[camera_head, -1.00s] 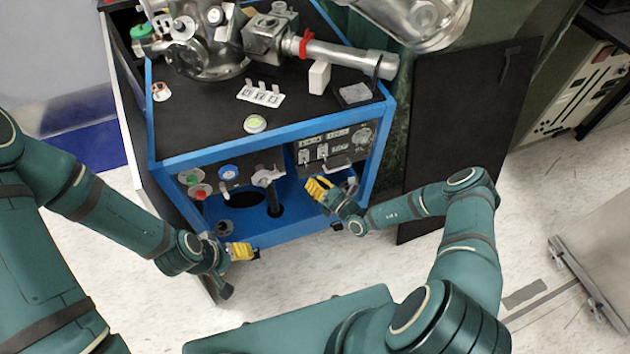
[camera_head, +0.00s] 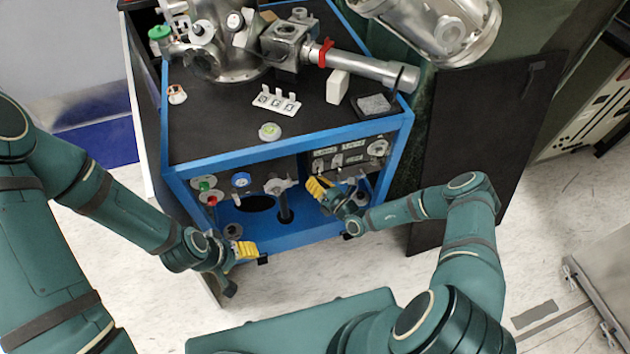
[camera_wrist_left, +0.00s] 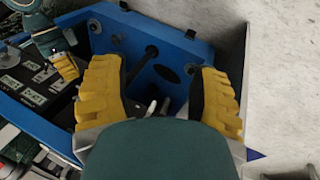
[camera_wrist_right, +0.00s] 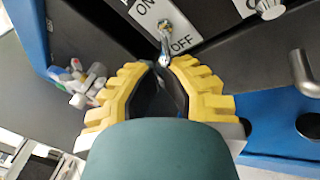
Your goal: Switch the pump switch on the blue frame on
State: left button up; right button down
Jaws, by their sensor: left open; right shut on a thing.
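The blue frame (camera_head: 290,146) is a cart with a black switch panel (camera_head: 335,155) at its upper front right. In the right wrist view, a metal toggle switch (camera_wrist_right: 166,36) stands between an ON label and an OFF label. My right gripper (camera_wrist_right: 162,68) is shut on the tip of its lever; the yellow fingers partly hide the contact. In the head view my right gripper (camera_head: 318,186) is at the panel's lower left. My left gripper (camera_head: 247,249) is open and empty in front of the frame's lower edge, with wide-apart fingers in the left wrist view (camera_wrist_left: 160,70).
A dark board (camera_head: 480,150) stands at the right. The floor in front is pale.

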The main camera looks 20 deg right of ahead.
jog(key=shift+s+r+p, duration=0.1)
jog(key=shift+r+p, duration=0.1)
jog(key=shift+p, duration=0.25)
jog(key=r+m+g+p, duration=0.1)
jog(key=g+p, duration=0.1)
jog(key=p, duration=0.2)
jog(key=r+g+h+p, duration=0.1)
jog(key=g+p, duration=0.1)
jog(key=p, duration=0.3)
jog(key=r+m+g+h+p, duration=0.1)
jog(key=g+p, duration=0.1)
jog(key=p, duration=0.3)
jog(key=shift+s+r+m, duration=0.3)
jog(key=shift+r, duration=0.1)
jog(key=shift+w, duration=0.1)
